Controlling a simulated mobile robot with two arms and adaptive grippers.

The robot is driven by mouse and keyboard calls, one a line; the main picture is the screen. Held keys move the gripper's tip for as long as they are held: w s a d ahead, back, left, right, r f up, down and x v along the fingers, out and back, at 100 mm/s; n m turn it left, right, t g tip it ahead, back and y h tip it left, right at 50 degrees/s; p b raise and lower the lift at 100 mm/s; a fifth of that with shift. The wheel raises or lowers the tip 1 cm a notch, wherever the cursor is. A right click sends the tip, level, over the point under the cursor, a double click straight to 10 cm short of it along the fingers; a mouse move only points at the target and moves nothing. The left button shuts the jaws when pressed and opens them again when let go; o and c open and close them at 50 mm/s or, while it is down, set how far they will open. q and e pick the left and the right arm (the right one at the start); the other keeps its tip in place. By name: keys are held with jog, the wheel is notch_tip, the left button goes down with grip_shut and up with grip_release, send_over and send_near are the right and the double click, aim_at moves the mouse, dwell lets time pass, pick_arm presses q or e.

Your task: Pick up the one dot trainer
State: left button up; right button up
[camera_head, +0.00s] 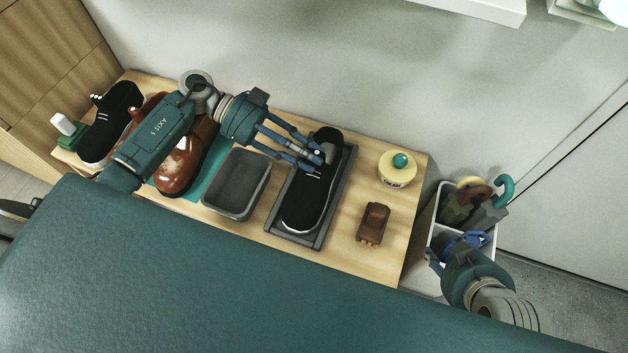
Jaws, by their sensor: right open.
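A black trainer (307,203) with a white sole edge lies in a dark grey shallow tray (346,178) right of the table's middle. Small pale marks show on it by the gripper, but I cannot count dots. A second black trainer (105,128) with small white marks near its top stands at the far left of the table. My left gripper (316,156) is at the upper part of the trainer in the tray, its fingers over or against it. Whether they grip it is unclear. My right gripper (460,244) is open and empty, at the front of the white bin.
Brown leather shoes (180,165) on a teal mat are partly hidden by my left arm. An empty grey bin (237,183), a yellow tin (397,170), a small brown brush-like object (373,223) and a green-based object (68,131) share the table. Umbrellas stand in the white bin (436,215).

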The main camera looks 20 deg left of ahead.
pick_arm(q)
jog(key=shift+d, duration=0.2)
grip_shut()
dwell(0.3)
